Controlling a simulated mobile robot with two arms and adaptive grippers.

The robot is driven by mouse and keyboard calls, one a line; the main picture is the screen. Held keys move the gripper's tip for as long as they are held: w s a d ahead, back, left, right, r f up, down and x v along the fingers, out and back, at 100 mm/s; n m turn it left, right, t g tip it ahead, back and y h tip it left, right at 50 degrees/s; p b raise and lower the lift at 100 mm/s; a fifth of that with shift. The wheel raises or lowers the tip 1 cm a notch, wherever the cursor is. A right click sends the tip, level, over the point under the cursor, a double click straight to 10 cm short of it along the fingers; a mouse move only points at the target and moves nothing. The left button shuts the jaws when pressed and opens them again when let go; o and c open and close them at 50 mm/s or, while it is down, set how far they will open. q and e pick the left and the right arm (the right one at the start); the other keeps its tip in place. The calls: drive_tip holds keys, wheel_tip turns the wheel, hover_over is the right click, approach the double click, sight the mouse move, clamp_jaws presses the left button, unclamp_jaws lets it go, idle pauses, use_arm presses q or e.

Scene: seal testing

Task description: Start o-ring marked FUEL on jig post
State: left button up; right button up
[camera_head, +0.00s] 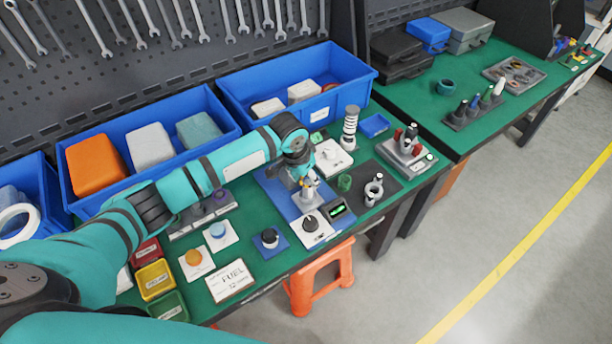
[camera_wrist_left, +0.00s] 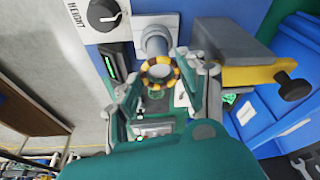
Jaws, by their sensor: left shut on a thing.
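My left gripper (camera_wrist_left: 160,84) is shut on a yellow-and-black banded o-ring (camera_wrist_left: 147,76), held between its fingertips in the left wrist view. The grey jig post (camera_wrist_left: 155,40) lies directly behind the ring, and its pale end shows through the ring's hole. I cannot tell whether the ring touches the post or stands just off it. In the head view, my left gripper (camera_head: 301,172) is over the jig on its blue base (camera_head: 270,187), largely covering the ring. A white card marked FUEL (camera_head: 231,281) lies at the table's front edge. My right gripper is not in view.
A black knob on a white plate (camera_head: 311,224) and a small green display (camera_head: 338,209) sit in front of the jig. A ringed post (camera_head: 350,127) and a grey stand (camera_head: 373,190) are to its right. Blue bins (camera_head: 232,133) line the back.

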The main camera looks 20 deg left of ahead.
use_arm(q)
drive_tip(key=shift+f, duration=0.55)
idle(0.4)
drive_tip(key=o, duration=1)
drive_tip(key=shift+c, duration=0.2)
drive_tip(key=shift+r, duration=0.15)
wheel_tip(320, 180, up, 7)
drive_tip(key=p, duration=0.7)
drive_tip(key=shift+f, duration=0.2)
